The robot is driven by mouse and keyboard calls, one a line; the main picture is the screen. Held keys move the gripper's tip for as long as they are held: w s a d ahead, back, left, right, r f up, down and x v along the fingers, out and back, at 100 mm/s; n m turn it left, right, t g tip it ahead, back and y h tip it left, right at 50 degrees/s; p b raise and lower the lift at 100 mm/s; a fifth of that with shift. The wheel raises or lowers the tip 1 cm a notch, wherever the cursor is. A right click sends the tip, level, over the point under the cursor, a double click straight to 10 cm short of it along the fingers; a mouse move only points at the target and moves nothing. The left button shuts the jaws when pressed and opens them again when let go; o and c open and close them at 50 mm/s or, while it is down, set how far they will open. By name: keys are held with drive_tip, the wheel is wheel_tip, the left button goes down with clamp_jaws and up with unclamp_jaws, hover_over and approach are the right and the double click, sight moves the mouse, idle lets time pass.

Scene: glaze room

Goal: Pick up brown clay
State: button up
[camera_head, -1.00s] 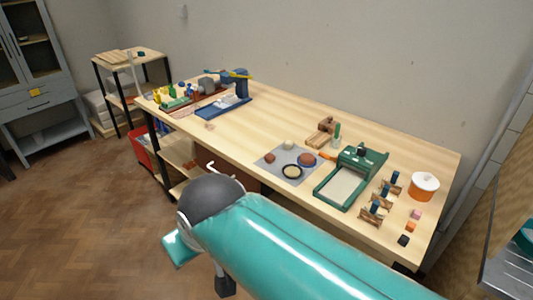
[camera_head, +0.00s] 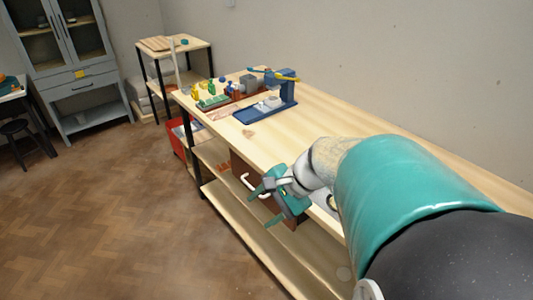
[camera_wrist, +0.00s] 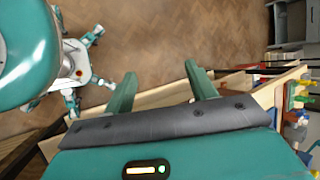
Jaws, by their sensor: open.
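No brown clay shows in either current view; my arm covers most of the right part of the workbench (camera_head: 290,130). A sliver of the grey mat (camera_head: 326,202) shows beside my arm. My gripper (camera_head: 262,208) is out in front of the bench's front edge, near a brown drawer (camera_head: 240,168) with a white handle. In the wrist view my gripper (camera_wrist: 160,72) is open, its two green fingers apart with only floor and a pale board edge behind them.
A red bin (camera_head: 180,138) is beside the bench. A small shelf table (camera_head: 172,46) and grey cabinet (camera_head: 75,60) stand behind.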

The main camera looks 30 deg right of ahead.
drive_tip(key=w+d+f+m+t, duration=0.1)
drive_tip(key=d+f+m+t, duration=0.1)
drive_tip(key=d+m, duration=0.35)
drive_tip(key=m+t+h, duration=0.4)
drive_tip(key=m+t, duration=0.2)
drive_tip(key=m, duration=0.8)
approach(319, 197)
drive_tip(key=r, duration=0.3)
drive_tip(key=s+d+r, duration=0.1)
drive_tip(key=r, duration=0.1)
drive_tip(key=shift+w+d+f+t, duration=0.1)
drive_tip(key=shift+w+f+t, duration=0.15)
drive_tip(key=shift+w+t, duration=0.05)
drive_tip(key=x, duration=1.3)
drive_tip(key=shift+w+d, duration=0.1)
drive_tip(key=shift+d, duration=0.15)
drive_tip(key=c, duration=1.1)
drive_tip(key=shift+r, duration=0.1)
